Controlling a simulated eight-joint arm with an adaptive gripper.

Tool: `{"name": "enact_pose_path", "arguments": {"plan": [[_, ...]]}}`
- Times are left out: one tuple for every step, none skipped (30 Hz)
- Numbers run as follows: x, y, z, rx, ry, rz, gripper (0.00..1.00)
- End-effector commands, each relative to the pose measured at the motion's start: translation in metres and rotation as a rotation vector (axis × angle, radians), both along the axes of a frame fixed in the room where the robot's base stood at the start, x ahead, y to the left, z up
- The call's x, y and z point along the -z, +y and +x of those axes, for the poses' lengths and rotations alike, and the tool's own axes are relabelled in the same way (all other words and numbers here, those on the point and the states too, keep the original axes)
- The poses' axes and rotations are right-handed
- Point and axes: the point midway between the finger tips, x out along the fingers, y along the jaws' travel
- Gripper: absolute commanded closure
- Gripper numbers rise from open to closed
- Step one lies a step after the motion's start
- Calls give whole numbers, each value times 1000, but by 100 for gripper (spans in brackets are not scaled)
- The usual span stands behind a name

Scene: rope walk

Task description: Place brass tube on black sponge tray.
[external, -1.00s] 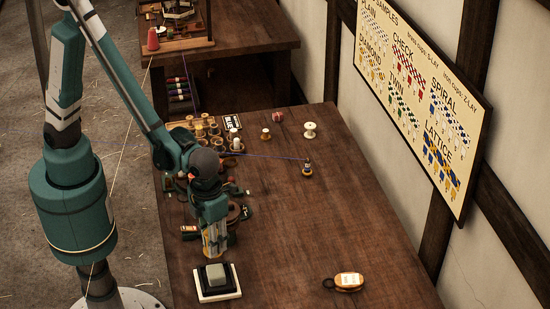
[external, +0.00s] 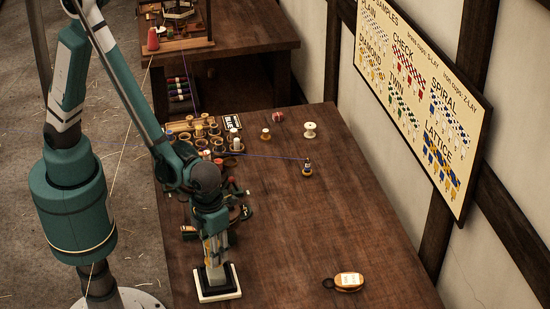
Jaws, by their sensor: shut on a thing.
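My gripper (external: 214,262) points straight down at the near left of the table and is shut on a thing. A yellowish strip shows at its fingers, consistent with the brass tube, but the tube's outline is hard to tell from the fingers. Just below is a square tray (external: 232,290) with a pale rim and black inside, which I take for the black sponge tray. A grey block on the tray is now largely hidden behind or below the fingers. I cannot tell whether the held thing touches it.
A pulley block with an orange-and-white face (external: 348,282) lies at the near right. Spools and a bobbin rack (external: 195,130) crowd the far left. A small bottle (external: 307,167) and a white spool (external: 310,130) stand farther back. The table's middle right is clear.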

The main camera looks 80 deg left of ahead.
Motion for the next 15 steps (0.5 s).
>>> {"name": "enact_pose_path", "arguments": {"plan": [[5,0,0,0,0,0,90],[8,0,0,0,0,0,90],[12,0,0,0,0,0,90],[15,0,0,0,0,0,90],[17,0,0,0,0,0,90],[20,0,0,0,0,0,90],[22,0,0,0,0,0,90],[24,0,0,0,0,0,90],[26,0,0,0,0,0,90],[28,0,0,0,0,0,90],[28,0,0,0,0,0,90],[29,0,0,0,0,0,90],[29,0,0,0,0,0,90],[29,0,0,0,0,0,90],[29,0,0,0,0,0,90]]}}
